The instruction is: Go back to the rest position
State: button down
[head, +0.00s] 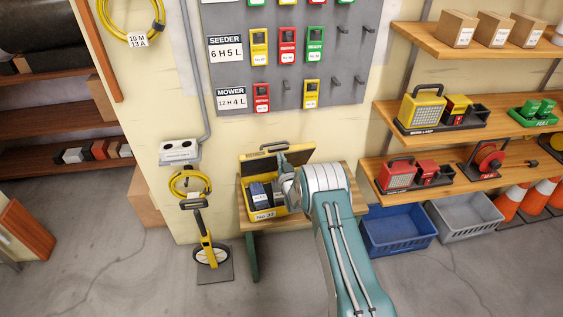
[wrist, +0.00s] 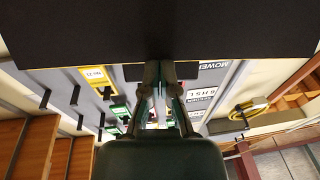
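My gripper (wrist: 159,82) shows in the wrist view with its two fingers close together at the lower edge of a large dark panel (wrist: 80,25). The tips meet that edge in the picture; I cannot tell whether they touch or pinch it. In the head view the end of my arm (head: 322,180) is over the right side of a yellow case (head: 263,213) marked No.23. The case's lid (head: 318,153) stands open behind my arm, and a dark blue item (head: 260,194) lies inside. My fingertips are not clear there.
The case is on a small wooden table (head: 247,226) against the wall. A measuring wheel (head: 207,240) stands left of it. Blue (head: 398,238) and grey (head: 465,225) crates are at the right under loaded shelves (head: 440,120). A tag board (head: 300,85) hangs above; floor at left is clear.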

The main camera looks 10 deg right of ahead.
aim_at(279, 150)
jog(key=shift+w+a+r, duration=0.1)
jog(key=shift+w+r, duration=0.3)
jog(key=shift+w, duration=0.4)
jog(key=shift+w+a+r, duration=0.1)
jog(key=shift+w+r, duration=0.15)
jog(key=shift+w, duration=0.55)
jog(key=shift+w+a+r, duration=0.1)
jog(key=shift+w+r, duration=0.1)
jog(key=shift+w, duration=0.6)
jog(key=shift+w, duration=0.15)
jog(key=shift+w+a+r, duration=0.1)
jog(key=shift+w+r, duration=0.05)
jog(key=shift+w, duration=0.6)
jog(key=shift+w+a+r, duration=0.1)
jog(key=shift+w, duration=0.75)
jog(key=shift+w+a, duration=0.1)
jog(key=shift+w, duration=1.05)
